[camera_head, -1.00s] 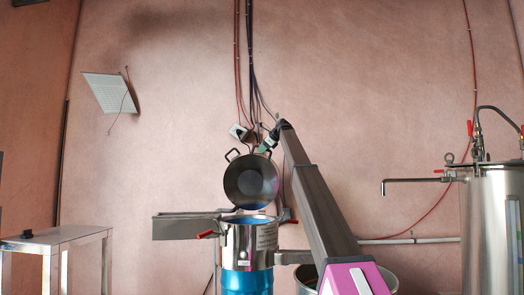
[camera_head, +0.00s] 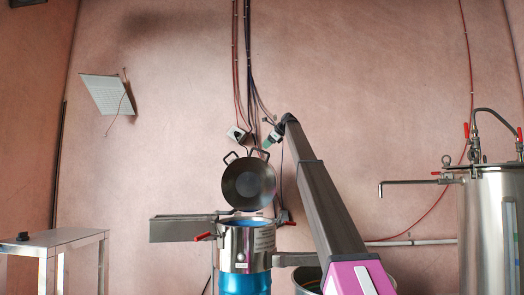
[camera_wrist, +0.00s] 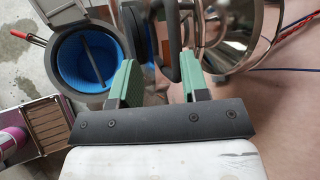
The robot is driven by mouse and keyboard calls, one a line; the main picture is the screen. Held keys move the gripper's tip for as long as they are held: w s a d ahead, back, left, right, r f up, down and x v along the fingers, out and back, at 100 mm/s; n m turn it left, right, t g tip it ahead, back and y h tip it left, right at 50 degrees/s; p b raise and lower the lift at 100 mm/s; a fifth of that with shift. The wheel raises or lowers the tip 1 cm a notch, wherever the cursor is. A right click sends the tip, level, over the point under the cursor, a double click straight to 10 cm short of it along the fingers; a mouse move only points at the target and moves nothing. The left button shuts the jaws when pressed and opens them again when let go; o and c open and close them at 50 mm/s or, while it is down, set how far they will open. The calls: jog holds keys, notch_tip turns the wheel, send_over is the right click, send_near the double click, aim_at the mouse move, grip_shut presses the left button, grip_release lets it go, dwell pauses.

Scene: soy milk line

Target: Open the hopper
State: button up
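The hopper (camera_head: 240,246) is a steel cylinder with a blue lower part. Its blue inside shows in the wrist view (camera_wrist: 72,68), with a dark rod in it. Its round dark lid (camera_head: 248,184) stands nearly upright above the back of the open mouth, with two loop handles at its top. My gripper (camera_head: 268,140) is beside the lid's right handle (camera_head: 261,153). In the wrist view the green fingers (camera_wrist: 157,75) are apart, with a dark handle loop (camera_wrist: 166,50) ahead and between them and a gap on either side. Contact cannot be made out.
A grey trough (camera_head: 182,228) sticks out left of the hopper. A box with cables (camera_head: 237,133) is on the wall behind the lid. A steel tank (camera_head: 490,230) with a spout stands at the right, a table (camera_head: 55,240) at the left. A low pot (camera_head: 380,283) is partly behind my arm.

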jog(key=v, duration=0.4)
jog(key=shift+s+d+r, duration=0.15)
jog(key=shift+d+r, duration=0.15)
